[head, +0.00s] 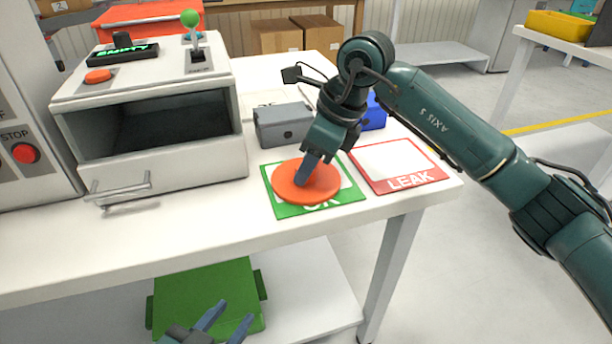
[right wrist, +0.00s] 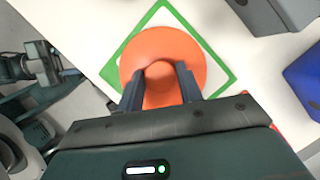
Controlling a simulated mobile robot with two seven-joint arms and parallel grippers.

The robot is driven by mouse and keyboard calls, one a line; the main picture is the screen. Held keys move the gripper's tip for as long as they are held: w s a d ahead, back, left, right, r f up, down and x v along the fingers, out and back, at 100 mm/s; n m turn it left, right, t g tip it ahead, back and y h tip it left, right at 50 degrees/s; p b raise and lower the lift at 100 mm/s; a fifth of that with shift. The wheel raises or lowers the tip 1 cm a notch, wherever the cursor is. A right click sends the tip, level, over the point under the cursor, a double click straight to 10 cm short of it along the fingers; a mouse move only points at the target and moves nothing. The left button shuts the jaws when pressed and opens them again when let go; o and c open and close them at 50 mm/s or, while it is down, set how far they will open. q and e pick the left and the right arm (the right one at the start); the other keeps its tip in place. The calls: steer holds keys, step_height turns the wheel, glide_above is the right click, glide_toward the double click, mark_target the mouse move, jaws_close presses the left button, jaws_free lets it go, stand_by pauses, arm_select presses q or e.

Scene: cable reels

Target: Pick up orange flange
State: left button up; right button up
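The orange flange (head: 290,190) is a round disc lying on the green-bordered OK mat (head: 345,197) near the table's front edge. My right gripper (head: 306,178) points down onto the flange from above. In the right wrist view, its two fingers (right wrist: 161,80) stand on either side of the raised hub at the middle of the flange (right wrist: 190,50). I see no clear gap between fingers and hub, but cannot tell if they grip it. My left gripper (head: 225,325) is low at the bottom of the head view, open and empty, in front of the table.
A red-bordered LEAK mat (head: 408,183) lies empty to the right. A grey box (head: 283,126) and a blue box (head: 374,114) stand behind. A machine with an open chamber (head: 160,120) stands at left. A green crate (head: 207,290) is on the lower shelf.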

steer(key=c, duration=0.5)
